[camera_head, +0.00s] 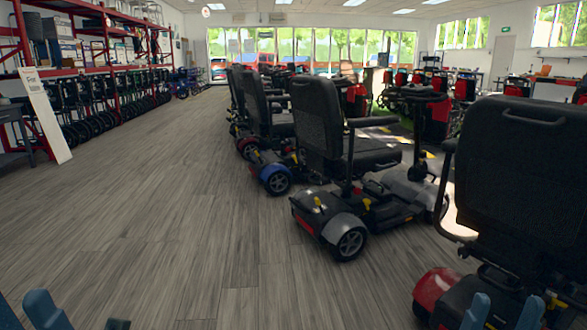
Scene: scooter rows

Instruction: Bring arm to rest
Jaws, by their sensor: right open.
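My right gripper (503,312) shows at the bottom right edge, its two blue-grey fingers apart with nothing between them. It is in front of the nearest scooter (515,170), which has a black seat and a red rear fender. My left gripper (24,312) is cut off at the bottom left corner. Only bits of its blue-grey fingers show over the wood floor, and its opening cannot be judged. Most of both arms is out of view.
A row of scooters, including a grey-fendered one (348,238) and a blue-fendered one (275,182), runs back on the right. Red shelving (115,68) with wheelchairs beneath and a leaning white board (46,118) line the left. The wood floor (165,210) between is clear.

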